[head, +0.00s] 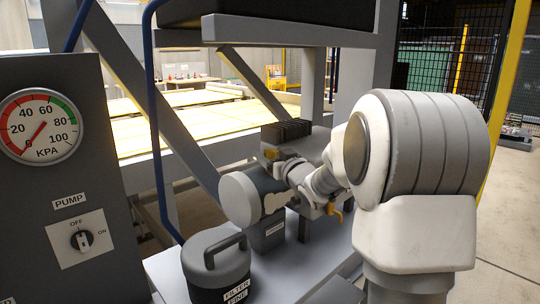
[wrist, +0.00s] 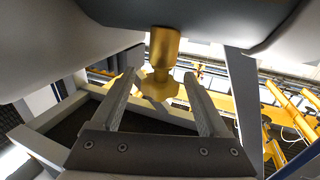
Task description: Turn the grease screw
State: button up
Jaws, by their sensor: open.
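The grease screw (wrist: 163,50) is a brass-coloured piece in the wrist view. Its shaft comes down from a dark grey body, and its wider lobed head (wrist: 158,86) is at the lower end. My gripper (wrist: 159,76) is open, with one finger to the left of the screw head and one to the right. Gaps show between the fingers and the head. In the head view my white and grey arm reaches in from the right to the pump unit (head: 240,199). The fingertips cannot be made out there. Small brass-coloured parts (head: 335,212) show beside the unit.
A dark filter canister (head: 215,262) with a handle stands in front of the pump unit. A control panel (head: 60,180) at left carries a pressure gauge (head: 40,125) reading near 0 and a pump switch (head: 81,240). Grey frame beams and a blue hose (head: 157,130) surround the unit.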

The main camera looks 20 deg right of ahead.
jog(key=shift+w, duration=0.1)
grip_shut()
dwell(0.4)
jog(key=h+b, duration=0.1)
jog(key=b, duration=0.1)
jog(key=m+h+b, duration=0.1)
jog(key=b, duration=0.1)
jog(key=shift+a+f+b, duration=0.1)
jog(key=shift+f+b, duration=0.2)
jog(key=shift+b, duration=0.05)
